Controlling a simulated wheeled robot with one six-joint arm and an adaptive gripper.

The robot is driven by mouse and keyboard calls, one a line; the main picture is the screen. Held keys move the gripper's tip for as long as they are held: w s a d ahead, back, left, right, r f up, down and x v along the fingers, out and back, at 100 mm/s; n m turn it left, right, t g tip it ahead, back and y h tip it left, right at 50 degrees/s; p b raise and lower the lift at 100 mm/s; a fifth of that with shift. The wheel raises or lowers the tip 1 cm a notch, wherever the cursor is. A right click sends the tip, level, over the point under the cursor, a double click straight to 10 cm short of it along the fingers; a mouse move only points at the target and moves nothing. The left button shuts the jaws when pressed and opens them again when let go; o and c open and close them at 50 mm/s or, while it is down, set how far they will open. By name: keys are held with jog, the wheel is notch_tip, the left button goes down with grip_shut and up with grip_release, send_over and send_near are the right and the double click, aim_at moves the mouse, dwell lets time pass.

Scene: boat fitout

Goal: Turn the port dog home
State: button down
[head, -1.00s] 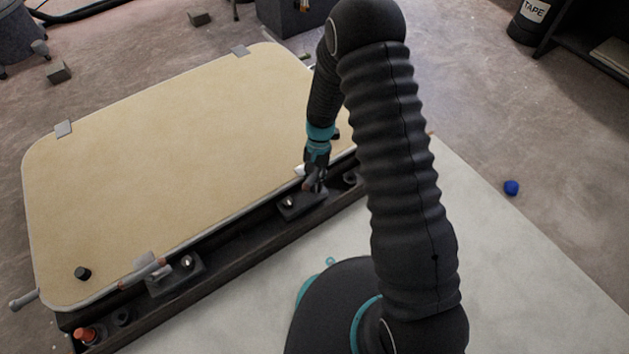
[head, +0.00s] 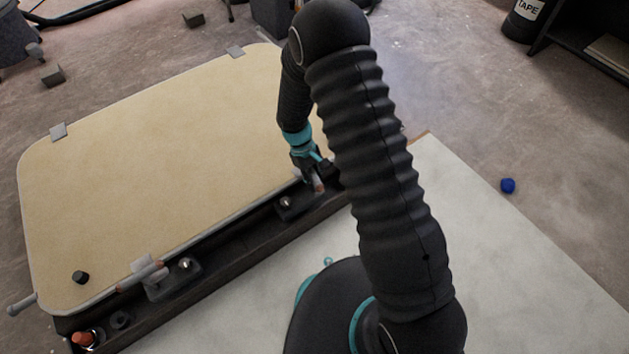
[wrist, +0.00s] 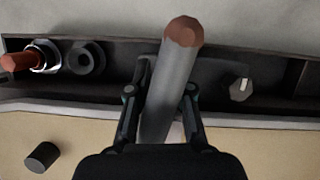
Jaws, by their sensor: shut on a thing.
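A tan hatch panel (head: 160,150) lies in front of me with a dark rail (head: 235,245) along its near edge. Two dogs stand at this edge. My gripper (head: 308,172) is at the right dog. In the wrist view my gripper (wrist: 160,105) is shut on that dog's handle (wrist: 172,85), a grey bar with a red-brown end tilted slightly right and pointing over the rail. The right dog's foot is mostly hidden. I cannot tell which is port.
A black knob (wrist: 42,157) stands on the panel. A blue ball (head: 508,186) lies right on open floor.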

jog(key=shift+w+n+t+h, duration=0.15)
jog(key=shift+n+t, duration=0.15)
jog(key=shift+n, duration=0.5)
jog(key=shift+w+n+t+h, duration=0.15)
jog(key=shift+n+t, duration=0.15)
jog(key=shift+n, duration=0.5)
jog(key=shift+s+d, duration=0.1)
jog(key=c, duration=1)
grip_release()
jog(key=shift+c, duration=0.2)
jog(key=v, duration=1.2)
